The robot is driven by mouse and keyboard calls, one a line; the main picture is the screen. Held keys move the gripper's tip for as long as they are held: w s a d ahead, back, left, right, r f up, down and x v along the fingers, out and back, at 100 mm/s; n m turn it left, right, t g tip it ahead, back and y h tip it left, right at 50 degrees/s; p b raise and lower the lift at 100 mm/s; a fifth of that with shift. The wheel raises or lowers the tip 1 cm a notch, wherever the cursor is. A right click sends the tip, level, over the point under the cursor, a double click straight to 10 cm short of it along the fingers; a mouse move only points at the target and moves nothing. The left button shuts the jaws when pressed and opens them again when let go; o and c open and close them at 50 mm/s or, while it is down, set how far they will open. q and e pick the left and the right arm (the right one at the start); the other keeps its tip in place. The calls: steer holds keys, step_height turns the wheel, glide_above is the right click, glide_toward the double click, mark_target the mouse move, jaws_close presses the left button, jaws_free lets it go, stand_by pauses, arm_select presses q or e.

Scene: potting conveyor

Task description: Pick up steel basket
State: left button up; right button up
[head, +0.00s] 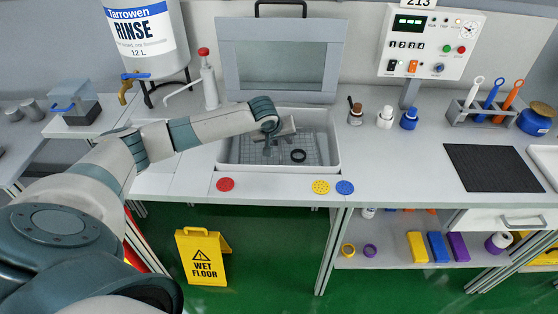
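The steel basket (313,146) looks like the grey wire mesh lying inside the white-rimmed tank (333,150) on the bench. A small black ring (298,155) lies in it, right of my gripper. My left arm reaches in from the left. The gripper and wrist hide part of the mesh. Whether the fingers are apart or closed, or touch the basket, is too small to tell. My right gripper is out of view.
The tank's lid (282,60) stands raised behind it. A pump tap (209,85) and a rinse container (147,35) stand to the left. Small bottles (384,117) stand to the right. Red, yellow and blue discs (320,187) lie along the front edge.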

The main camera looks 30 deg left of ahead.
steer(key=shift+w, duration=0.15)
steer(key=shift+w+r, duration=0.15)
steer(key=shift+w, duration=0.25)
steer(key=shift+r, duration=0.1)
arm_select(q)
steer(key=shift+f, duration=0.1)
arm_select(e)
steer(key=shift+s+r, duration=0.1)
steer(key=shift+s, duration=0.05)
arm_select(q)
steer(key=shift+f+p, duration=0.15)
steer(key=shift+p, duration=0.2)
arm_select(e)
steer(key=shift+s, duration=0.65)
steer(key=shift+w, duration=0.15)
arm_select(q)
steer(key=shift+c, duration=0.7)
steer(key=c, duration=0.6)
jaws_close()
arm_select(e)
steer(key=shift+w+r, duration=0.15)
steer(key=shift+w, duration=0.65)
